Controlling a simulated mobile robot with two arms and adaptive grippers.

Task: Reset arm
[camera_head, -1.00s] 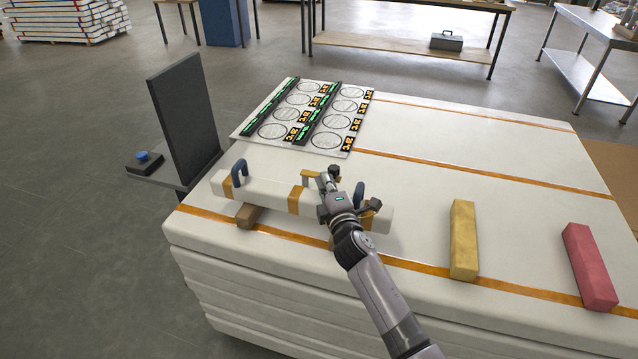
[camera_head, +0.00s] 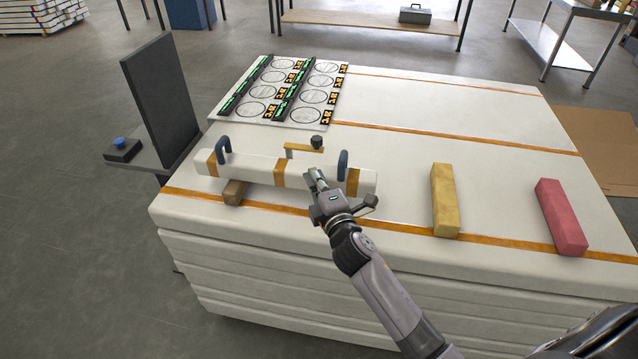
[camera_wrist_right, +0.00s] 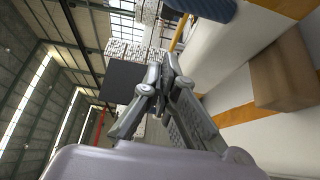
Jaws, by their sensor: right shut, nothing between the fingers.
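My right gripper (camera_head: 317,178) is shut and empty. In the head view it overlaps the near side of a white beam (camera_head: 258,171) with orange bands and two blue handles (camera_head: 222,150); whether it touches the beam cannot be told. In the right wrist view the fingers (camera_wrist_right: 160,85) meet, with nothing between them. The beam lies on a brown block (camera_head: 234,192); that view also shows a brown block (camera_wrist_right: 285,80) at the right. An ochre bracket with a dark knob (camera_head: 316,142) sits behind the beam. My left gripper is not in view.
The white stack of panels (camera_head: 440,110) carries a yellow block (camera_head: 444,200) and a pink block (camera_head: 561,217) at right. A sheet with circles (camera_head: 262,121) lies at the back left. A dark upright panel (camera_head: 160,95) and a blue button box (camera_head: 121,150) stand left.

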